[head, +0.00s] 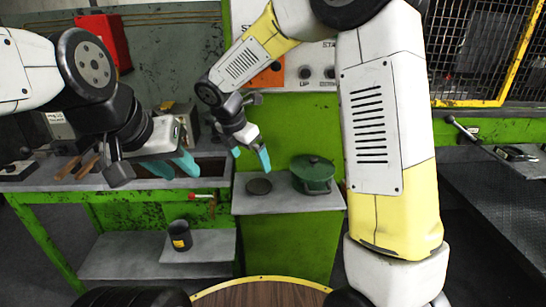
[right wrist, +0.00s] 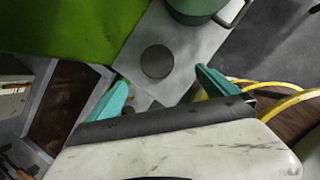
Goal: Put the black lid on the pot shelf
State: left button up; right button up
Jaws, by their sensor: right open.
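The black lid (head: 259,186), a flat dark disc, lies on the grey top beside the green pot. It also shows in the right wrist view (right wrist: 157,61), ahead of and between my fingers. My right gripper (head: 251,157) is open and empty, a little above the lid and apart from it; its teal fingers show in the right wrist view (right wrist: 162,88). A lower grey shelf (head: 110,258) holds a dark pot (head: 180,235) with a yellow label.
A lidded green pot (head: 313,174) stands just right of the black lid, on the same grey top (head: 290,203). A red-handled lever (head: 203,196) sticks out left of that top. Wooden handles (head: 75,167) lie at the left. The lower shelf's left part is clear.

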jog(key=s+d+r+m+t+y, duration=0.1)
jog(key=s+d+r+m, duration=0.3)
jog(key=s+m, duration=0.3)
jog(key=s+d+r+m+t+y, duration=0.1)
jog(key=s+d+r+m+y, duration=0.1)
jog(key=s+d+m, duration=0.5)
jog(key=s+d+r+m+y, duration=0.2)
jog(key=s+d+r+m, duration=0.3)
jog(key=s+m, duration=0.3)
jog(key=m, duration=0.4)
jog(key=shift+s+d+r+m+t, duration=0.2)
jog(key=shift+s+r+m+t, duration=0.05)
jog(key=shift+r+m+t, duration=0.15)
